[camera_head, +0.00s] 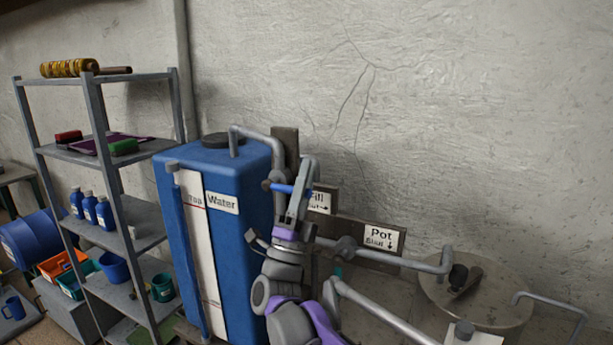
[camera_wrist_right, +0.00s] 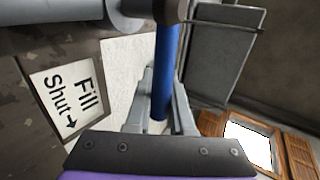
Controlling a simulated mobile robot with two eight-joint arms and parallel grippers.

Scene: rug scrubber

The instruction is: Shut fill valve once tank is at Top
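The blue water tank (camera_head: 240,250) stands left of centre, with a white gauge board (camera_head: 200,250) marked Top by a red line near its upper end. The sight tube (camera_head: 190,255) beside it looks blue up past that line. The blue fill valve handle (camera_head: 280,188) lies roughly crosswise by the tank's upper right edge; it also shows in the right wrist view (camera_wrist_right: 165,70). My right gripper (camera_head: 294,203) is at this handle, its fingers (camera_wrist_right: 168,105) close in on both sides of it. The Fill sign (camera_head: 320,202), with Shut and an arrow, is partly covered. My left gripper is out of view.
A grey pipe (camera_head: 400,260) runs right past the Pot sign (camera_head: 381,239) to a round lidded pot (camera_head: 490,305). A metal shelf (camera_head: 110,150) with bottles and tubs stands left of the tank. The wall behind is bare above the pipes.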

